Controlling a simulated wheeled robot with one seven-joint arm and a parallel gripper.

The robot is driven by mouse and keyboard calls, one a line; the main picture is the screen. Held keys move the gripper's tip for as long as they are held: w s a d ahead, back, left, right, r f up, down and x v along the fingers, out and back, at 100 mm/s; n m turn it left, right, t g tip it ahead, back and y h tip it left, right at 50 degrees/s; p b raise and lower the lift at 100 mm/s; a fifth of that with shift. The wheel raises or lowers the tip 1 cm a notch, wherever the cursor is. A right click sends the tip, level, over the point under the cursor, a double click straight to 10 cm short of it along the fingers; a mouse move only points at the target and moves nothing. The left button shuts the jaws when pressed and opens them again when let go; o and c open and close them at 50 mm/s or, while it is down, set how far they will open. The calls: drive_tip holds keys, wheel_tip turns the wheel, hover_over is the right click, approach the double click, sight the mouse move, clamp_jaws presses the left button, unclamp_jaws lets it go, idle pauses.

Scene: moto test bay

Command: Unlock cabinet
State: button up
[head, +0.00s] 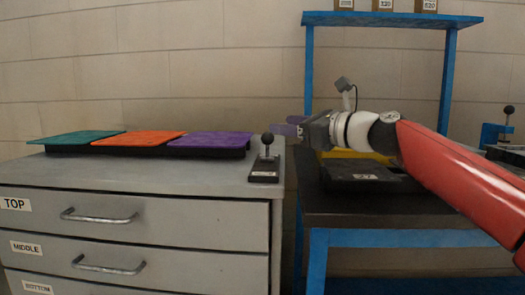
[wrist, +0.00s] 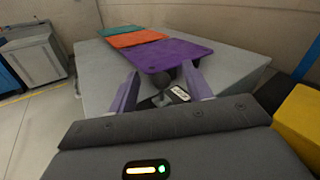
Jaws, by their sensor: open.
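A grey cabinet (head: 140,178) stands at the left in the head view, with drawers labelled TOP, MIDDLE and BOTTOM, all looking shut. A small lever with a black ball knob (head: 267,139) stands upright on a labelled dark base (head: 265,170) at the cabinet top's right edge. My gripper (head: 290,130) is open, with purple fingers pointing left, just right of the knob in the picture. In the wrist view, the lever base (wrist: 179,94) shows between the spread fingers (wrist: 160,92). The knob is hard to make out there. Nothing is between the fingertips that I can see held.
Teal (head: 78,137), orange (head: 138,138) and purple (head: 210,139) panels lie on the cabinet top. A blue-framed bench (head: 380,237) with a dark top stands at the right, with a yellow item (wrist: 304,115) on it. A gap separates the bench and cabinet.

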sight(273, 138)
wheel_tip(273, 138, down, 4)
drive_tip(key=b, duration=0.2)
drive_tip(key=shift+w+r+b, duration=0.1)
drive_tip(key=shift+b, duration=0.25)
drive_tip(key=p+x, duration=0.1)
drive_tip(key=x, duration=0.5)
drive_tip(key=shift+w+a+r+p, duration=0.1)
drive_tip(key=shift+a+r+p, duration=0.1)
drive_tip(key=shift+p, duration=0.2)
drive_tip(key=shift+w+a+f, duration=0.1)
drive_tip(key=shift+w+a, duration=0.3)
drive_tip(key=shift+a, duration=0.15)
